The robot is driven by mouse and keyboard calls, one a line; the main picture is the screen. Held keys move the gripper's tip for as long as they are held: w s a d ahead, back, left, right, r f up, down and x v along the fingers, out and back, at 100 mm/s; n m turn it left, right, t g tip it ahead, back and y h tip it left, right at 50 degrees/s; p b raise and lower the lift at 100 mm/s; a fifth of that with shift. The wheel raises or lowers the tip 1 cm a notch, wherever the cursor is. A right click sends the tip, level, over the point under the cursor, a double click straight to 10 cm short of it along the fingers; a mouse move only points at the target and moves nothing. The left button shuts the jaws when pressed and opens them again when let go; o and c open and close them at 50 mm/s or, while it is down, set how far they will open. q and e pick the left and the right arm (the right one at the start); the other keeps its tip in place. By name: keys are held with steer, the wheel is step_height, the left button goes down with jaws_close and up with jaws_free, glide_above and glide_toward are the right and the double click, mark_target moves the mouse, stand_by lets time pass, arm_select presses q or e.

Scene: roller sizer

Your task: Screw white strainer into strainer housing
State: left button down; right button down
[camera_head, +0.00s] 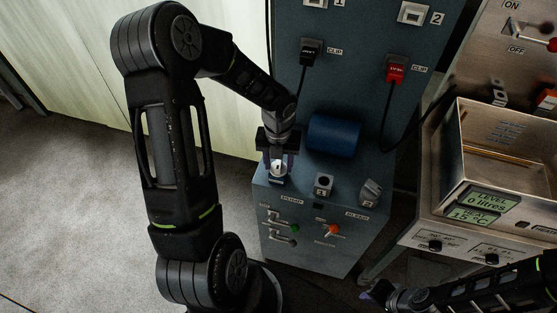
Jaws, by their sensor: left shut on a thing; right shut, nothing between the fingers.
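My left gripper (278,167) points down over the left end of the blue-grey machine's ledge. It is shut on a small round whitish piece, which looks like the white strainer (279,170). The strainer is upright between the fingers, low over the ledge. The strainer housing is mostly hidden under the gripper, and I cannot tell whether the strainer touches it or how deep it sits.
A blue cylinder (334,133) lies behind the ledge. Two grey blocks, marked 1 (323,184) and 2 (370,191), stand right of my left gripper. Small taps and levers (283,226) are on the front face. A metal tank (508,150) with displays stands right. Open floor is left.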

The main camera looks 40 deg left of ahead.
stand_by(0.3)
arm_select(q)
steer(key=c, duration=0.6)
jaws_free()
steer(key=shift+c, duration=0.2)
steer(key=shift+o, duration=0.3)
steer(key=o, duration=0.5)
steer(key=shift+r+p, duration=0.4)
steer(key=shift+r, duration=3.1)
